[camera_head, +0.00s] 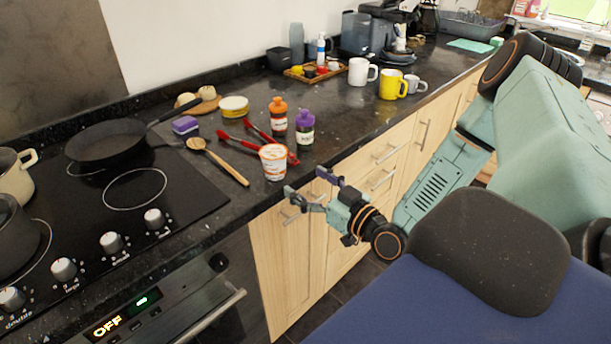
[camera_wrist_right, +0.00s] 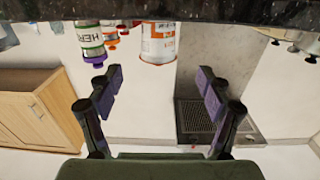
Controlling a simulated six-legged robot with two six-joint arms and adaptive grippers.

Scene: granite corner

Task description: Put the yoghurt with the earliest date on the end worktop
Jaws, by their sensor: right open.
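One white and orange yoghurt pot (camera_head: 274,163) stands upright on the dark granite worktop (camera_head: 335,138), close to its front edge. It also shows upside down in the right wrist view (camera_wrist_right: 158,45), ahead of the fingers and between them. Its date cannot be read. No other yoghurt pot can be made out. My right gripper (camera_head: 304,183) is open and empty, just in front of the worktop edge, to the right of the pot and apart from it. My left gripper is not in view. Which surface is the end worktop is not clear.
Red tongs (camera_head: 235,141), a wooden spoon (camera_head: 222,163), a purple-capped herb bottle (camera_head: 304,132) and an orange-capped bottle (camera_head: 278,117) stand or lie close behind the pot. A hob with a frying pan (camera_head: 115,141) is left. Mugs (camera_head: 393,84) stand farther right.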

